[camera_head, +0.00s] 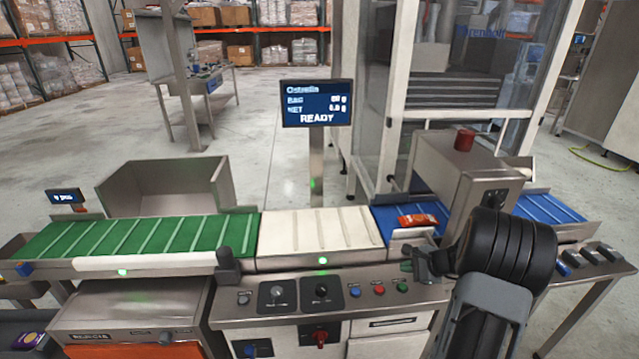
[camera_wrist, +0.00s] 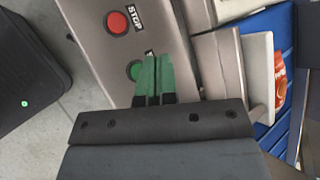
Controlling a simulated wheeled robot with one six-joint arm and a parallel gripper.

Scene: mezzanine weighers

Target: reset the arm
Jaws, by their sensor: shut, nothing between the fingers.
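My arm (camera_head: 505,255) reaches in from the bottom right in the head view. My gripper (camera_head: 412,262) is at its left end, above the right part of the control panel (camera_head: 260,310). In the wrist view my gripper (camera_wrist: 153,75) has green fingertips close together, shut and empty. They partly cover the green button (camera_wrist: 134,71) in that view. I cannot tell whether they touch it. The red STOP button (camera_wrist: 117,22) is beside it.
A red-orange packet (camera_head: 417,220) lies on the blue belt (camera_head: 385,216), close behind my gripper. The white belt (camera_head: 300,230) and green belt (camera_head: 130,238) are empty. A screen (camera_head: 317,103) on a post reads READY. A grey box housing (camera_head: 455,170) stands behind my arm.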

